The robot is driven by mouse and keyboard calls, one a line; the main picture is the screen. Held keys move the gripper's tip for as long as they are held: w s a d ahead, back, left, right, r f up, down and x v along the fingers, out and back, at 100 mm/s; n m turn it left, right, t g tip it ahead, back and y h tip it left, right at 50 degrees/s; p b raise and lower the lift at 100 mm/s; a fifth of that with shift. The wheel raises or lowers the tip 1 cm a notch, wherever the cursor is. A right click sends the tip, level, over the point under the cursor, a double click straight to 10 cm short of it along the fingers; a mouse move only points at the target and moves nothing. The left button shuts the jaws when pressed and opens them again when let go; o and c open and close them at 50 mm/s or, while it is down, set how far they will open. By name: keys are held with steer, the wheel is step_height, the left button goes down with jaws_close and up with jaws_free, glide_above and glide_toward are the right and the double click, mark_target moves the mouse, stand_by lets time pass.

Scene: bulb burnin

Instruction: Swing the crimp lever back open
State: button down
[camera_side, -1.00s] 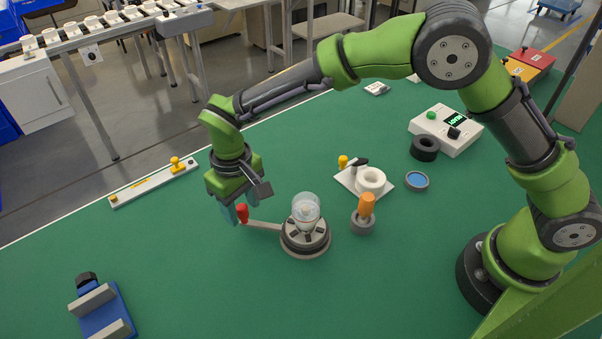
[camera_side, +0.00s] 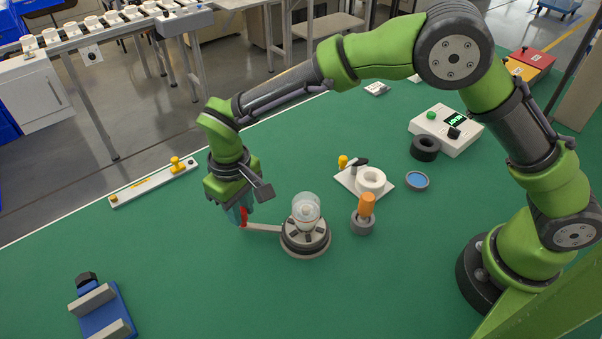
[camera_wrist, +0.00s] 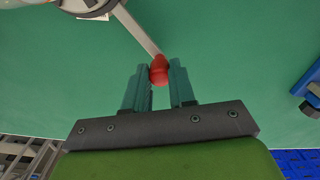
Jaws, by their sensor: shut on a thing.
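The crimp lever is a pale flat bar (camera_side: 264,228) with a red knob (camera_side: 243,217) at its outer end. It reaches left from the round crimp base (camera_side: 305,240), which holds a clear glass bulb (camera_side: 306,209). My gripper (camera_side: 238,215) is low over the lever's outer end, its teal fingers partly covering the knob. In the wrist view the red knob (camera_wrist: 159,70) sits between the fingertips of my gripper (camera_wrist: 160,76), and the lever bar (camera_wrist: 138,32) runs up and left to the base. The gripper is shut on the knob.
An orange-handled tool in a grey holder (camera_side: 363,222) stands right of the base. Behind it is a white fixture plate with a white ring (camera_side: 371,180). A blue vise (camera_side: 104,310) is at front left, a pale rail (camera_side: 152,184) at back left. The mat front of the base is clear.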

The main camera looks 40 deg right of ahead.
steer(key=shift+s+a+n, duration=0.5)
steer(key=shift+s+n, duration=0.05)
steer(key=shift+n, duration=0.15)
steer(key=s+a+n, duration=0.1)
steer(key=s+n, duration=0.3)
steer(key=s+a+n, duration=0.1)
steer(key=s+n, duration=0.1)
steer(key=shift+a+r, duration=0.1)
steer(key=shift+a, duration=0.25)
steer(key=shift+s+n, duration=1.5)
steer(key=shift+s, duration=0.15)
steer(key=c, duration=0.9)
jaws_free()
step_height(320, 180, up, 17)
steer(key=shift+f, duration=0.1)
